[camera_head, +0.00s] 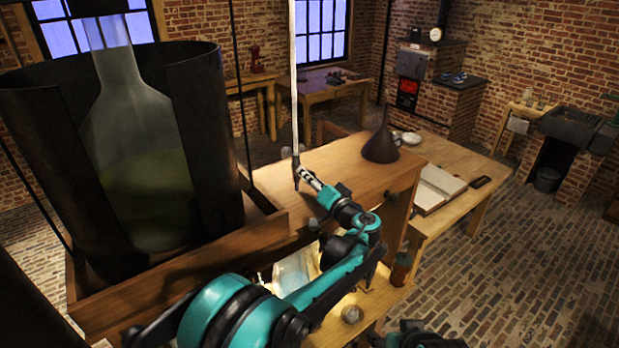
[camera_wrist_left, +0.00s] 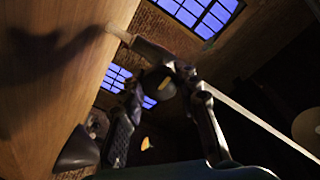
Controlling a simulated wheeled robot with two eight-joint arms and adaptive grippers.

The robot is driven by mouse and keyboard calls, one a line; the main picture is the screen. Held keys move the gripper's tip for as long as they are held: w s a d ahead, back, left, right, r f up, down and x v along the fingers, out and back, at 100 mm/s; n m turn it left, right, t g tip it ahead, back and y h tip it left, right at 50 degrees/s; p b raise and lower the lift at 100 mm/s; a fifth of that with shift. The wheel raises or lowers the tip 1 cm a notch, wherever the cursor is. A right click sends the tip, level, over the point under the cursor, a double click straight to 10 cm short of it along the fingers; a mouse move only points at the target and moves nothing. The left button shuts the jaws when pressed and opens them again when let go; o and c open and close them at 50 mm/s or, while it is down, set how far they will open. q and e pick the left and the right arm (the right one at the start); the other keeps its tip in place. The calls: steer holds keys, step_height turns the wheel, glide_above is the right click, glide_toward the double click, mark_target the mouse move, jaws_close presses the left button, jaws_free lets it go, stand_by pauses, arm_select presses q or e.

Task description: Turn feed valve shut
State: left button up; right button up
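A pale feed tube (camera_head: 294,80) hangs from above and ends in a dark valve (camera_head: 296,168) over the wooden top. In the left wrist view the tube (camera_wrist_left: 262,126) runs to the dark valve body (camera_wrist_left: 150,50), with a pale spout (camera_wrist_left: 115,32) pointing at the wood. My left gripper (camera_head: 303,176) is at the valve, reaching from the near right. In the wrist view its fingers (camera_wrist_left: 165,100) stand apart, on either side of a dark round part with a small brassy spot. Contact is too dark to tell. My right gripper's fingers are not visible.
A big glass bottle (camera_head: 140,160) stands inside a dark open cylinder (camera_head: 215,140) at the left. A dark funnel (camera_head: 381,142) stands on the wooden top (camera_head: 345,158). An open book (camera_head: 438,188) and a white bowl (camera_head: 411,138) lie on the table to the right.

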arm_select(q)
steer(key=shift+c, duration=1.1)
steer(key=m+b, duration=0.1)
steer(key=m, duration=0.1)
steer(key=shift+m, duration=0.4)
steer(key=m+g+b, duration=0.1)
steer(key=m, duration=0.4)
steer(key=m+b, duration=0.1)
steer(key=m, duration=0.4)
steer(key=shift+d+f+g, duration=0.1)
steer(key=shift+g, duration=0.2)
steer(key=shift+m+y+b, duration=0.4)
steer(key=shift+m+b, duration=0.05)
steer(key=shift+m, duration=1.55)
